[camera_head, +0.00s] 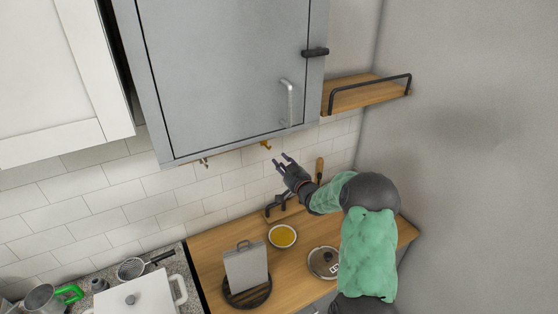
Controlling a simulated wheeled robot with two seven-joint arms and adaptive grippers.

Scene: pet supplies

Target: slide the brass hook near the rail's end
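A small brass hook (265,145) hangs under the lower edge of the grey cabinet (230,75), toward its right part. A rail is hard to make out along that edge. A darker small hook or fitting (204,161) hangs farther left under the same cabinet. My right gripper (280,159) reaches in from the right, its dark fingers spread and empty. The fingertips appear just below and right of the brass hook in the picture. Whether they touch it cannot be told, but a gap shows. My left gripper is not in view.
A wooden shelf (362,95) with a black guard bar is at the right, beside the grey wall. A white pot (135,297) stands left.

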